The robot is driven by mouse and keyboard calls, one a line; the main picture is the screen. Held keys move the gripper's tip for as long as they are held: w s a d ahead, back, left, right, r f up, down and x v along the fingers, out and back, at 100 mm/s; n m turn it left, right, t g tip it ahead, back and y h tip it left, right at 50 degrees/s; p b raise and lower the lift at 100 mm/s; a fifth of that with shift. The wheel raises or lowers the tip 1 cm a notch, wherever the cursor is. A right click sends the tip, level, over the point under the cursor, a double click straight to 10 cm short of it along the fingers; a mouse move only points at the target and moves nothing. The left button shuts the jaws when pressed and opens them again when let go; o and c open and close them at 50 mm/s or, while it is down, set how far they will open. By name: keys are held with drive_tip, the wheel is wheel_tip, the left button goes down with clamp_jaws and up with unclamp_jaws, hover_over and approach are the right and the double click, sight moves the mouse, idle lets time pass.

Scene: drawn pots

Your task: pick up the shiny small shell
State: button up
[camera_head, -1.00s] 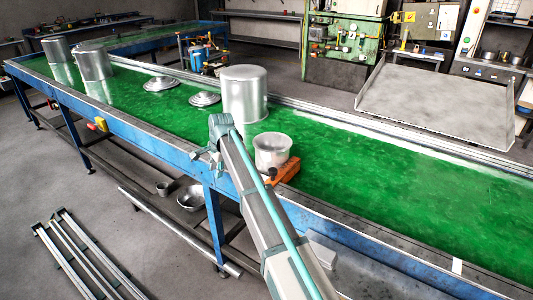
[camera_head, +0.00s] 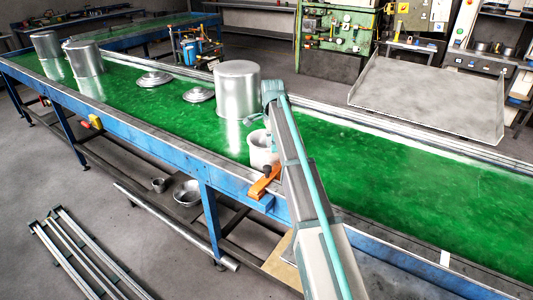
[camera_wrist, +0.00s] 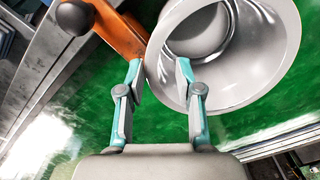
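The shiny small shell is a short, open silver pot (camera_head: 262,150) on the green belt, in front of a tall silver pot (camera_head: 237,92). In the wrist view the small pot (camera_wrist: 285,50) fills the upper right, its round mouth facing the camera. My gripper (camera_wrist: 160,75) is open, with its two teal-tipped fingers apart. The right finger overlaps the pot's rim and the left finger is outside it, beside an orange part. I cannot tell whether either finger touches the pot. In the head view my arm hides the pot's right side.
The orange part (camera_head: 262,185) with a dark knob (camera_wrist: 75,17) is at the belt's near edge, close to the pot. Two lids (camera_head: 154,78) (camera_head: 198,94) and more tall pots (camera_head: 86,60) stand farther left. The green belt (camera_head: 400,190) is clear to the right.

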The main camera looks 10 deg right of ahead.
sight(271, 156)
drive_tip(key=shift+s+a+f+p, duration=0.1)
drive_tip(key=shift+f+p, duration=0.5)
drive_tip(key=shift+f, duration=0.85)
drive_tip(key=shift+s+a+f+p, duration=0.1)
drive_tip(key=shift+f+p, duration=0.45)
drive_tip(key=shift+f, duration=0.9)
clamp_jaws()
